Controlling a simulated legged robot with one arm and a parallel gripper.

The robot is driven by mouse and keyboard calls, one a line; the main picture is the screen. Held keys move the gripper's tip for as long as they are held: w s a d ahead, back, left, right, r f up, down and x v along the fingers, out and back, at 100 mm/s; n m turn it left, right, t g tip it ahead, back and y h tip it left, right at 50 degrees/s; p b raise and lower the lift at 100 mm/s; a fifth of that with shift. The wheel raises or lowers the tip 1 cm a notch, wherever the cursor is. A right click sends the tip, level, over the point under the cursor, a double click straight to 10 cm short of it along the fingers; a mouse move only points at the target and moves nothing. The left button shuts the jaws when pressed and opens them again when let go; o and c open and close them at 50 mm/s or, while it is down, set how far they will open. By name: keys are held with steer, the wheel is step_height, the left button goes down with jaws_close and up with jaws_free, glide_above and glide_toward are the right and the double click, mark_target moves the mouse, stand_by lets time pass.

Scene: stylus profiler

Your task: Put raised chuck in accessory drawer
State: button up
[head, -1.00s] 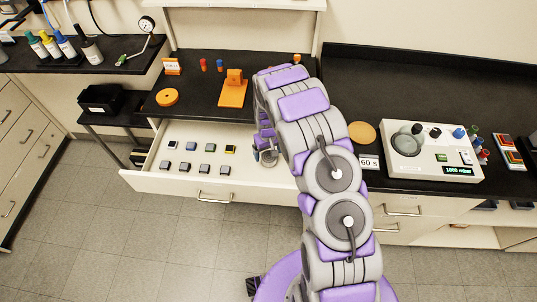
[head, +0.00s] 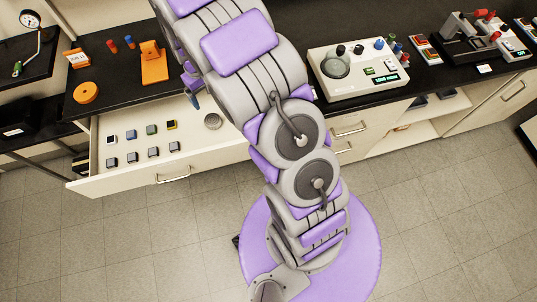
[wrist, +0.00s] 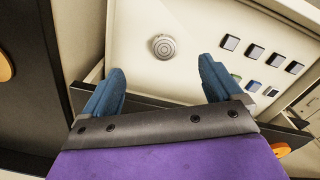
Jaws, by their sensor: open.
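The raised chuck, a small round grey metal piece with rings on top, lies on the floor of the open accessory drawer (head: 190,143). It shows in the head view (head: 212,121) and the wrist view (wrist: 164,46). My gripper (wrist: 161,66) is open, with its two blue fingers apart and nothing between them. The chuck lies beyond the fingertips, clear of both. In the head view my gripper (head: 192,88) is over the back part of the drawer, left of the chuck, and my arm hides part of it.
Several small square blocks (head: 153,152) sit in two rows in the drawer's left part. On the black bench stand an orange bracket (head: 154,65) and an orange disc (head: 86,93). A white control box (head: 358,70) stands to the right. Open drawer floor surrounds the chuck.

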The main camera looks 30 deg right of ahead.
steer(key=s+r+m, duration=0.1)
steer(key=s+r, duration=1.3)
steer(key=s, duration=0.2)
steer(key=s+r, duration=0.2)
steer(key=s, duration=0.8)
steer(key=s+r+g, duration=0.1)
steer(key=s+r, duration=0.1)
steer(key=s, duration=0.9)
steer(key=shift+a+r+m, duration=0.3)
steer(key=shift+a+m, duration=0.1)
